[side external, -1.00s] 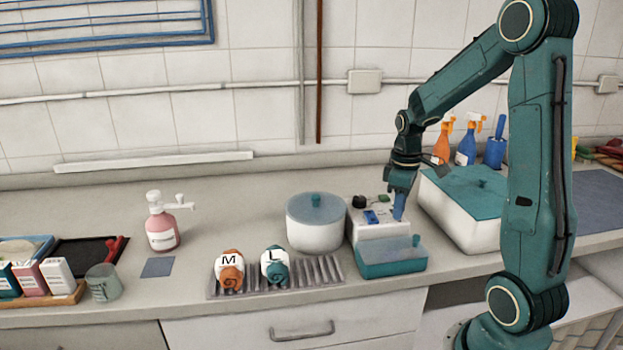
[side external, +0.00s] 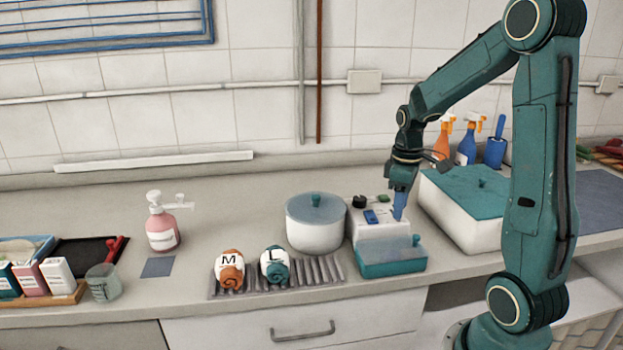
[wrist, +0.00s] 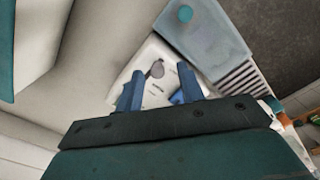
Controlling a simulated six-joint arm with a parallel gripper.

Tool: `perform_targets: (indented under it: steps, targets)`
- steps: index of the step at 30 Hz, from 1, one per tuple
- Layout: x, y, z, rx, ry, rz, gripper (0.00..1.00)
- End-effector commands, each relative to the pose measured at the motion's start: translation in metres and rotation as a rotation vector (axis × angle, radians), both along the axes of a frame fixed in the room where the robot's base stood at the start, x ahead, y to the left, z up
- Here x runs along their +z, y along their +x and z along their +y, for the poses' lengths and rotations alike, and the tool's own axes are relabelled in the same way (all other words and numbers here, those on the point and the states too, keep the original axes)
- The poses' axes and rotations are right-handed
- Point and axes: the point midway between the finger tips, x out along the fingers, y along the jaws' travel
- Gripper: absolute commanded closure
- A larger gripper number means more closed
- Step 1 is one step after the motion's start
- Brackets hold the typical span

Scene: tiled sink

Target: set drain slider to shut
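A white control box (side external: 380,234) stands on the counter, with a black knob (side external: 359,202), a green button (side external: 383,198) and a blue piece (side external: 371,216) on its top. My gripper (side external: 398,213) points down at the box's right side, its blue fingers close to the top. In the wrist view, the fingers (wrist: 160,72) are apart, with the white panel beyond them. A grey rounded part (wrist: 156,70) shows between the fingertips, and a blue part (wrist: 178,97) lies beside the right finger. I cannot tell which part is the drain slider, or whether the fingers touch anything.
A teal lidded tray (side external: 391,262) sits in front of the box. A round white pot (side external: 314,232) is close on its left, and a large white bin with teal lid (side external: 462,215) on its right. Rolled cloths marked M and L lie on a ribbed mat (side external: 325,271).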

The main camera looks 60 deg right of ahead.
Motion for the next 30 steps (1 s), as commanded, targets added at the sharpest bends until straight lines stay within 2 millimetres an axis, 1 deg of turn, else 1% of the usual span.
perform_targets:
  steps: [5,15,21,25,30]
  targets:
    - [0.022,0.000,0.000,0.000,-0.003,-0.004,0.62]
    - [0.080,0.000,0.000,0.000,-0.002,-0.003,0.62]
    - [0.109,0.000,0.000,0.000,-0.002,-0.002,0.62]
    - [0.121,0.000,0.000,0.000,-0.001,-0.001,0.62]
    - [0.127,0.000,0.000,0.000,0.001,0.000,0.62]
